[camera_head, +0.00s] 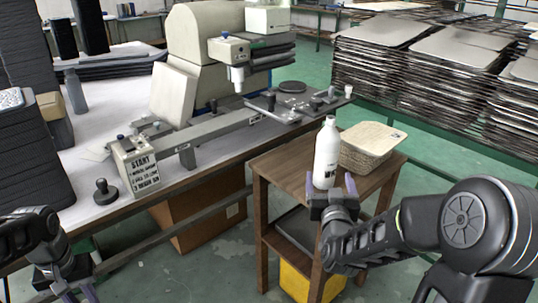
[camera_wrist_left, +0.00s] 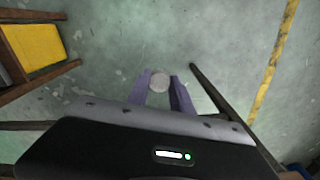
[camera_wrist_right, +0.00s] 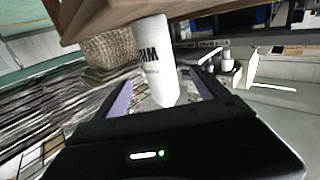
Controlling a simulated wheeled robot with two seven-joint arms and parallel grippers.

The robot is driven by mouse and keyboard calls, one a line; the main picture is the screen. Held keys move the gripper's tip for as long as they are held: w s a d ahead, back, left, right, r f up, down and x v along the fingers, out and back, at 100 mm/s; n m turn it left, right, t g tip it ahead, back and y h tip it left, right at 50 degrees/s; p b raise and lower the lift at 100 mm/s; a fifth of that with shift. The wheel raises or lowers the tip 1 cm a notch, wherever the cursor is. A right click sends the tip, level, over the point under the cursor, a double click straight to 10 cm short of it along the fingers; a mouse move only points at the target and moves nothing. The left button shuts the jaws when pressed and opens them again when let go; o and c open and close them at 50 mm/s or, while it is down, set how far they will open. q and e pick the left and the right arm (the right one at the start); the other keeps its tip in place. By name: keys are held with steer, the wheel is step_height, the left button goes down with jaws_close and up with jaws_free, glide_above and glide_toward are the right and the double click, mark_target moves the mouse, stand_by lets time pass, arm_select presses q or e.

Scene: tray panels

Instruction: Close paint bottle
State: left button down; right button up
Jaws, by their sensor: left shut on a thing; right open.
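The white paint bottle (camera_head: 326,153) stands upright on the small wooden table, near its front edge. My right gripper (camera_head: 333,186) is open, with its fingers either side of the lower bottle in the head view. In the right wrist view the bottle (camera_wrist_right: 155,60), with dark lettering, shows between the two spread fingers (camera_wrist_right: 164,92); whether they touch it I cannot tell. My left gripper (camera_head: 77,292) is low at the left, away from the bottle. In the left wrist view its fingers (camera_wrist_left: 160,88) are shut on a small round pale cap (camera_wrist_left: 160,81).
A wicker basket (camera_head: 367,149) stands right behind the bottle on the wooden table (camera_head: 283,166). A yellow bin (camera_head: 296,283) is below. The long workbench (camera_head: 90,190) with a press machine (camera_head: 200,50) fills the left. Stacked panels (camera_head: 420,70) stand at the right.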

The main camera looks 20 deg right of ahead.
mark_target(327, 165)
steer(key=x, duration=0.5)
steer(key=shift+d, duration=0.1)
steer(key=shift+x, duration=2.55)
steer(key=shift+d, duration=0.1)
steer(key=shift+c, duration=0.4)
jaws_close()
steer(key=shift+r, duration=0.15)
